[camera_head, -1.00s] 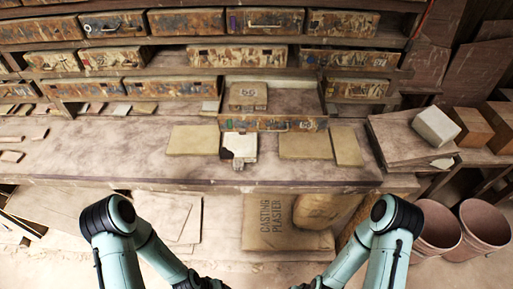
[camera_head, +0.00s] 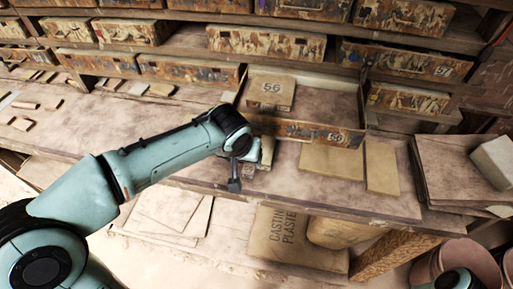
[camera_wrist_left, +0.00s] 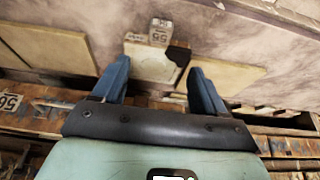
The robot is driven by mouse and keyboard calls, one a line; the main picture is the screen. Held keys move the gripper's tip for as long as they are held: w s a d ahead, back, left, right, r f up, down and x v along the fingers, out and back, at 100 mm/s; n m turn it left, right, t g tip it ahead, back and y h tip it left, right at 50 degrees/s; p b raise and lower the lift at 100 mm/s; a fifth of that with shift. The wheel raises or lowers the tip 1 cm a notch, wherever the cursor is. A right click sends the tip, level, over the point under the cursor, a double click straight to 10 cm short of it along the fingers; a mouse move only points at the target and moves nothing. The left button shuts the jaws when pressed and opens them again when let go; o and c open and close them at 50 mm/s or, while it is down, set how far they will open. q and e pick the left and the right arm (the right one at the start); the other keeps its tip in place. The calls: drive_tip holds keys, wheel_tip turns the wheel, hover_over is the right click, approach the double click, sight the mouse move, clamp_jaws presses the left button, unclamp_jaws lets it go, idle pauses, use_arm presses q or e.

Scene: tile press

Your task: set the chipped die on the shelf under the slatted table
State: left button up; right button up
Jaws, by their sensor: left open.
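The chipped die is a pale, square block with a dark broken corner; it lies on the bench top (camera_head: 340,200). In the head view only a pale strip of the die (camera_head: 266,151) shows beside my left wrist. In the left wrist view the die (camera_wrist_left: 150,66) lies just beyond the fingertips, with its numbered end farther off. My right gripper is out of view. I cannot tell which surface is the slatted table.
Flat tan slabs (camera_head: 331,160) lie right of the die. Below the bench are a plaster bag (camera_head: 290,240) and thin boards (camera_head: 170,212). Stacked boards (camera_head: 455,170) and buckets (camera_head: 465,262) stand right.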

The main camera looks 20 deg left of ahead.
sight(248, 169)
use_arm(q)
drive_tip(key=x, duration=1.1)
drive_tip(key=shift+s+d+f, duration=0.15)
drive_tip(key=shift+f, duration=0.4)
drive_tip(key=c, duration=1.3)
drive_tip(key=shift+r, duration=0.15)
clamp_jaws()
